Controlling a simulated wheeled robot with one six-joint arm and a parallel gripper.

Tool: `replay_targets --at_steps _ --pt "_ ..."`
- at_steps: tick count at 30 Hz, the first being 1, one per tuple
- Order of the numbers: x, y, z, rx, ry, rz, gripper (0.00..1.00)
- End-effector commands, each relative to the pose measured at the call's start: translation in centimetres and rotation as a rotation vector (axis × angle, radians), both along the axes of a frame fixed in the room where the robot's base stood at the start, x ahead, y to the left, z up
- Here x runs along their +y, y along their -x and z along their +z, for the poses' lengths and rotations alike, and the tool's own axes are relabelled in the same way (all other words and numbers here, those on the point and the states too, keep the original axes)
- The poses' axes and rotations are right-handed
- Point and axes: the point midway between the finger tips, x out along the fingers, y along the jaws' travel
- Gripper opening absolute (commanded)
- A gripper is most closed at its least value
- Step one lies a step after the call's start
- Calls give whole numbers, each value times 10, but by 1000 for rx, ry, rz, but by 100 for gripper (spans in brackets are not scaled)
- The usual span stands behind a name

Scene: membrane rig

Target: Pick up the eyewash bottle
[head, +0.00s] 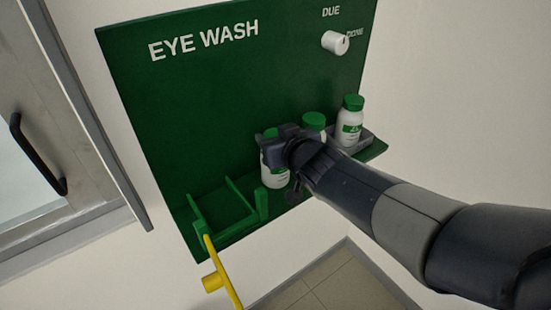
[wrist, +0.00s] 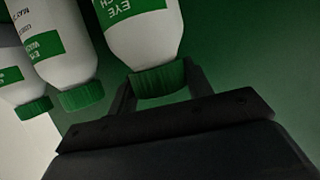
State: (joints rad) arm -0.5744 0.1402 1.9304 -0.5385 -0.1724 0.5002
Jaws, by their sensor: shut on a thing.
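A white eyewash bottle (head: 274,171) with a green label and green cap is at my gripper (head: 282,138) in the head view. In the wrist view this bottle (wrist: 146,40) appears upside down, with the fingers of my gripper (wrist: 160,84) on either side of its green cap. My gripper is shut on it. In the head view my gripper covers the bottle's top and part of its side. I cannot tell whether its base touches the shelf.
Another bottle, mostly hidden behind my arm, shows its green cap (head: 314,121). A green open holder (head: 228,207) and a yellow lever (head: 222,275) are at left. The green board (head: 190,100) stands behind.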

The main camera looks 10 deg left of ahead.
Motion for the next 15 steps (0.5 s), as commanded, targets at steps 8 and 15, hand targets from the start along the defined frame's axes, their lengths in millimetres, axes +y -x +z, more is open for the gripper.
replay_targets --at_steps 8,15 --pt "0 0 5 -2 -1 0 0" --pt "0 0 37 -4 -2 0 0"
